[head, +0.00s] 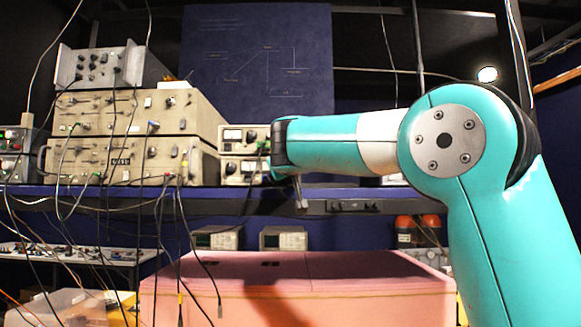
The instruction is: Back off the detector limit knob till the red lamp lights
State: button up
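My teal arm reaches left across the shelf, and its dark wrist end (281,146) is in front of the small meter units. My gripper is mostly hidden at that end, and its fingers cannot be made out clearly. Two cream units with meters (243,139) are stacked just left of the wrist, partly covered by it. Their small dark knobs (262,146) are close to the wrist; contact cannot be told. No label marks the detector limit knob legibly. I see no lamp clearly lit red on these units.
Large beige instruments (125,165) with knobs and cables fill the shelf (330,196) at left, a grey unit (95,68) on top. Cables hang in front. A pink foam enclosure (300,275) is below. Orange-red domes (404,222) are under the shelf at right.

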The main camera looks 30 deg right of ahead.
dwell(0.3)
jog(key=o, duration=0.9)
jog(key=m, duration=0.7)
jog(key=shift+m, duration=0.3)
jog(key=b+v, duration=0.8)
jog(key=v, duration=0.9)
jog(key=a+f+n+g+y, duration=0.1)
jog(key=a+f+n+y, duration=0.2)
jog(key=f, duration=0.5)
jog(key=a+f+n+g+y, duration=0.2)
jog(key=a+f+n+y, duration=0.1)
jog(key=f, duration=0.5)
jog(key=a+f+n+g+y, duration=0.1)
jog(key=a+f+n+y, duration=0.3)
jog(key=f, duration=0.4)
jog(key=shift+a+f+n+g+p, duration=0.2)
jog(key=shift+a+n+g+p, duration=0.15)
jog(key=shift+a, duration=0.55)
